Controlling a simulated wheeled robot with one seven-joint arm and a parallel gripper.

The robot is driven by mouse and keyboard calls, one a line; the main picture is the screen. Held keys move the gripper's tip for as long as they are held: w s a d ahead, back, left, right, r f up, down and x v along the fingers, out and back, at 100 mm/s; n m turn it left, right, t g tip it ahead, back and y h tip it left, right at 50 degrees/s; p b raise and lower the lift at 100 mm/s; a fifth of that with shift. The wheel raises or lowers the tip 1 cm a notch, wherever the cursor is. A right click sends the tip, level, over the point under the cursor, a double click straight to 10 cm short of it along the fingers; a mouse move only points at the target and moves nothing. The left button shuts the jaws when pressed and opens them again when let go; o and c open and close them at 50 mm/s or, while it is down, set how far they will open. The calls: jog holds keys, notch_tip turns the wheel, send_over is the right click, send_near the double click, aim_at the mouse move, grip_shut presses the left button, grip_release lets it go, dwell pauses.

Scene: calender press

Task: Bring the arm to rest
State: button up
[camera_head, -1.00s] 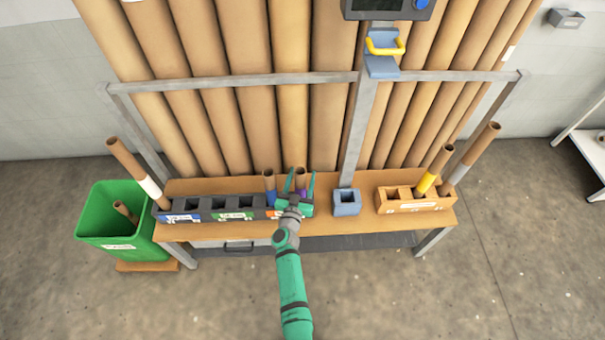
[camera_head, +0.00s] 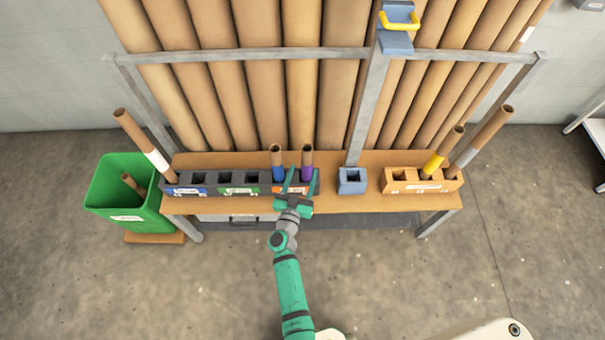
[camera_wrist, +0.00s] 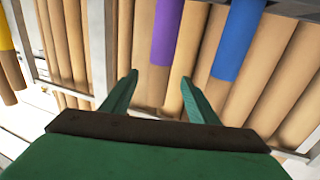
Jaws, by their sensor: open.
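My gripper (camera_head: 297,180) is at the front edge of the wooden bench, in front of the dark slotted rack (camera_head: 213,177). Its green fingers are apart and nothing is between them; they also show in the wrist view (camera_wrist: 158,92). A tube with a blue band (camera_head: 279,170) and a tube with a purple band (camera_head: 307,164) stand in the rack's right part, close to the fingers. In the wrist view the purple band (camera_wrist: 167,32) and the blue band (camera_wrist: 238,40) lie beyond the fingertips. My arm reaches up from the bottom of the head view.
A green bin (camera_head: 120,200) with a tube in it stands left of the bench (camera_head: 390,203). A blue-grey block (camera_head: 352,181) and an orange rack (camera_head: 400,182) with tubes are to the right. Tall brown rolls (camera_head: 300,90) stand behind a metal rail. The floor in front is clear.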

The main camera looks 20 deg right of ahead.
dwell(0.3)
jog(key=s+a+r+n+y, duration=0.2)
jog(key=s+a+r, duration=0.15)
jog(key=s, duration=0.65)
jog(key=s+a+r+n+t+y, duration=0.1)
jog(key=s+a+r+y, duration=0.3)
jog(key=s, duration=0.7)
jog(key=s+a+r+n+y, duration=0.1)
jog(key=s+a+r+n, duration=0.1)
jog(key=s+a, duration=0.6)
jog(key=s+r+n+g+y, duration=0.1)
jog(key=s+r+y, duration=0.1)
jog(key=s+r, duration=0.6)
jog(key=shift+v, duration=1.1)
jog(key=shift+a, duration=0.1)
